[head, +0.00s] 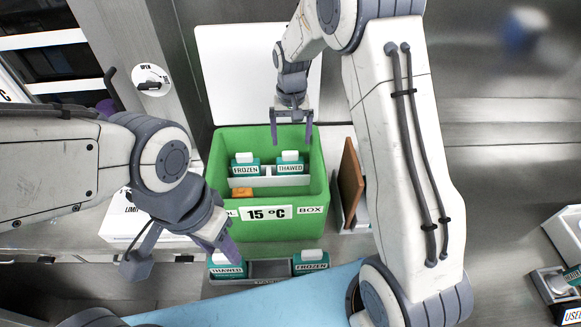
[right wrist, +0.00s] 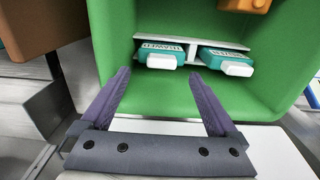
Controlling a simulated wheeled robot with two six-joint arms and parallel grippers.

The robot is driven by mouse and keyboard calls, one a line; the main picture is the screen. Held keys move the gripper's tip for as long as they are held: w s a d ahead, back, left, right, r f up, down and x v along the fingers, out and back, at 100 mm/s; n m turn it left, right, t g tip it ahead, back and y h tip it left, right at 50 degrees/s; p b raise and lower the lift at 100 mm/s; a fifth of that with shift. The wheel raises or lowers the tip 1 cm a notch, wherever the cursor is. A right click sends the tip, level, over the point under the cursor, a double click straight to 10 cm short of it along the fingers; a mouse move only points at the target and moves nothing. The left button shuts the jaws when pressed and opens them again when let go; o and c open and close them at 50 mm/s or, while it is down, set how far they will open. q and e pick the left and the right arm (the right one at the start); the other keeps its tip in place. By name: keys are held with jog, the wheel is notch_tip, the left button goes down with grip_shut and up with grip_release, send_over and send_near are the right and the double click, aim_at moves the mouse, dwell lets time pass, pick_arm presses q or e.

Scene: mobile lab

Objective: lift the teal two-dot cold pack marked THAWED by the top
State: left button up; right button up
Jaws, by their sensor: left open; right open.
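A teal pack marked THAWED (head: 290,167) with a white top stands in the right part of the green box; in the right wrist view it is the left pack (right wrist: 158,49). A teal FROZEN pack (head: 246,169) stands beside it. Another THAWED pack (head: 228,270) and a FROZEN pack (head: 311,263) sit in a grey tray in front of the box. Dots are too small to make out. My right gripper (head: 291,138) is open and empty above the box's back edge. My left gripper (head: 227,252) is open at the tray's THAWED pack, partly covering it; contact is unclear.
The green box (head: 318,190) is labelled 15 °C and holds an orange block (head: 241,192) near its front left. The grey tray (head: 268,268) has an empty middle slot. A brown board (head: 349,180) stands right of the box. Another rack with packs (head: 556,284) is far right.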

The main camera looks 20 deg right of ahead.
aim_at(290, 152)
notch_tip(290, 152, down, 5)
jog(key=shift+a+r+p, duration=0.1)
jog(key=shift+a+p, duration=0.05)
jog(key=shift+p, duration=0.85)
jog(key=shift+w+f, duration=0.1)
jog(key=shift+f, duration=0.4)
jog(key=shift+c, duration=0.3)
jog(key=shift+r, duration=0.1)
grip_shut()
